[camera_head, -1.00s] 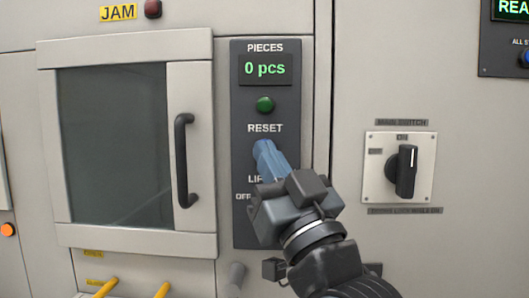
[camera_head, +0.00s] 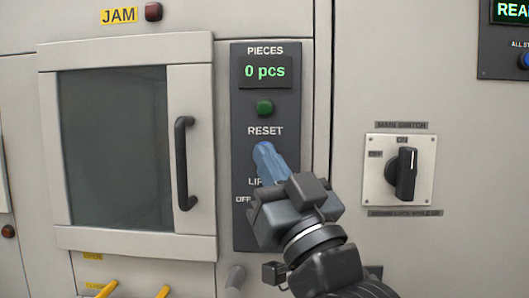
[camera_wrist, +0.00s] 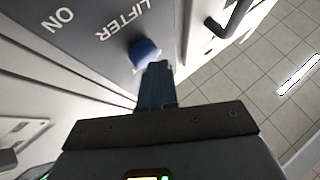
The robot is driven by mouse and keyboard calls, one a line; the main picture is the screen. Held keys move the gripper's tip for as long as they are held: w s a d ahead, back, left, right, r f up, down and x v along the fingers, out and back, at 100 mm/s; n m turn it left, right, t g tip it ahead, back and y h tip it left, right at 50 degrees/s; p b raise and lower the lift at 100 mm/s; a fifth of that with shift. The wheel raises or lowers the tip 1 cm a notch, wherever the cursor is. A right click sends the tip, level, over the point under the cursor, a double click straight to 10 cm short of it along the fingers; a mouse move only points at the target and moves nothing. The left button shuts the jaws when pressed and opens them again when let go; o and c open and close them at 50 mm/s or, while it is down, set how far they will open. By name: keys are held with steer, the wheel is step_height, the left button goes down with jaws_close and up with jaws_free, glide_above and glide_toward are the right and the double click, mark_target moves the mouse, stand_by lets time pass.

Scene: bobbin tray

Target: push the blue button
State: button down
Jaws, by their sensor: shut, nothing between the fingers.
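The blue button (camera_wrist: 145,52) is a round cap on the dark control panel, beside the LIFTER label in the wrist view. My gripper (camera_wrist: 156,66) is shut and empty, its fingertips right at the button's edge in that view. I cannot tell whether they touch it. In the head view my gripper (camera_head: 262,150) points up and left at the panel (camera_head: 240,110), just below the RESET label. There its bluish fingers cover the button's place, and I cannot tell button from fingertips. My gripper also hides part of the LIFTER label.
A green button (camera_head: 265,108) sits above RESET, under a display (camera_head: 265,71) reading 0 pcs. A door handle (camera_head: 184,163) stands out to the left. A black main switch (camera_head: 406,173) is to the right. Another blue button (camera_head: 525,60) is cut off at the right edge.

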steer(key=shift+s, duration=0.6)
steer(key=shift+s, duration=0.1)
steer(key=s+p, duration=0.2)
steer(key=s, duration=0.2)
steer(key=shift+s+a+p, duration=0.1)
steer(key=shift+s+p, duration=0.2)
steer(key=shift+s, duration=0.1)
stand_by(0.3)
